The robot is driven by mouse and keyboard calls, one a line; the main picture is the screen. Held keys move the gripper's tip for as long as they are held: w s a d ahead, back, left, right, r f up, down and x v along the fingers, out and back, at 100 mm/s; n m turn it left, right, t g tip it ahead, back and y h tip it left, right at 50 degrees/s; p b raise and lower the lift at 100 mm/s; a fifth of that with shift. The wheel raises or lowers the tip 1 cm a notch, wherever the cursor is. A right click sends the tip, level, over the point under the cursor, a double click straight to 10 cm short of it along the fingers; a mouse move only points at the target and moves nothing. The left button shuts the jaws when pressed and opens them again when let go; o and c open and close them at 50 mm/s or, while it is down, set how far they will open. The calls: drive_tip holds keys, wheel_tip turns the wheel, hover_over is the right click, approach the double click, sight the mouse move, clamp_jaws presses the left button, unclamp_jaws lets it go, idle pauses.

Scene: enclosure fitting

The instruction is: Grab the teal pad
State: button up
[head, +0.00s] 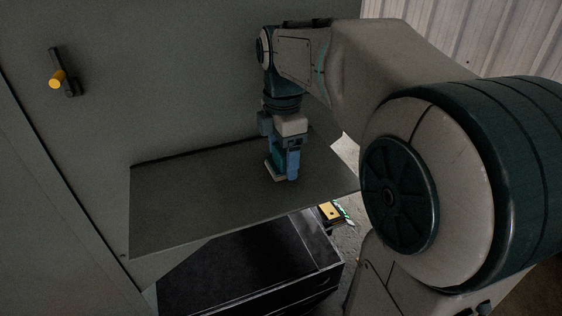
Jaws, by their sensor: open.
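My gripper (283,166) points straight down just above the grey shelf (200,196), toward its right part. Its jaws are open. A teal piece (277,160), which looks like the teal pad, shows between or just behind the blue fingers, with a pale edge at its foot near the shelf surface. The fingers hide part of it, and I cannot tell whether they touch it.
The shelf's left part is clear.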

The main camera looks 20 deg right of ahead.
drive_tip(key=c, duration=1.1)
